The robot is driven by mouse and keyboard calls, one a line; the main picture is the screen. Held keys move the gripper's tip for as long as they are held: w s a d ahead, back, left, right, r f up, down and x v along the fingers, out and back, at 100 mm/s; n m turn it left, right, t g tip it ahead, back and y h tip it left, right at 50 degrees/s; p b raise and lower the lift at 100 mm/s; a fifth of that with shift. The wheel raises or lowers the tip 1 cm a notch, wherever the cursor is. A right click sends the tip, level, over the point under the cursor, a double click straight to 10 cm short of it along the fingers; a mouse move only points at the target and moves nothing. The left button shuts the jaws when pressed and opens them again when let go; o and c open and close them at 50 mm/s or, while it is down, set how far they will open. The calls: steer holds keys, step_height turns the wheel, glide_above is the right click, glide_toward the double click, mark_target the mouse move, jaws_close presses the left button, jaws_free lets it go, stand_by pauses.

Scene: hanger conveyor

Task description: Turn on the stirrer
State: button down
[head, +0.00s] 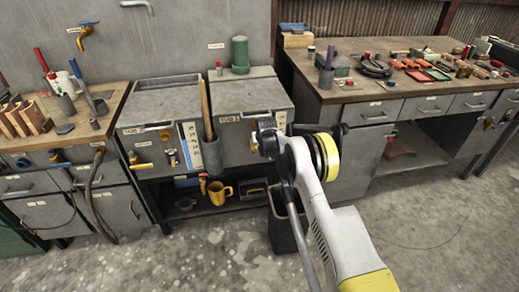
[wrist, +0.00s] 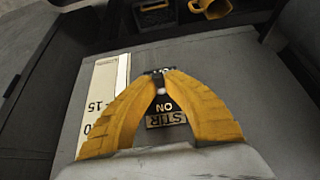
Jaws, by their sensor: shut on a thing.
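The stirrer switch (wrist: 160,91) is a small dark toggle with a pale tip on a grey tub front, seen in the wrist view. There my wrist hides the switch.
A white gauge strip (wrist: 101,97) lies left of my fingers. A yellow mug (head: 220,193) stands on the shelf below the tubs. A dark bin (head: 284,228) stands under my arm. A tool-covered bench (head: 352,97) is to the right.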

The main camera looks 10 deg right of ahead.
steer(key=shift+s+f, duration=0.1)
steer(key=shift+f, duration=0.05)
steer(key=c, duration=1.5)
jaws_free()
steer(key=shift+o, duration=0.2)
steer(key=v, duration=1.2)
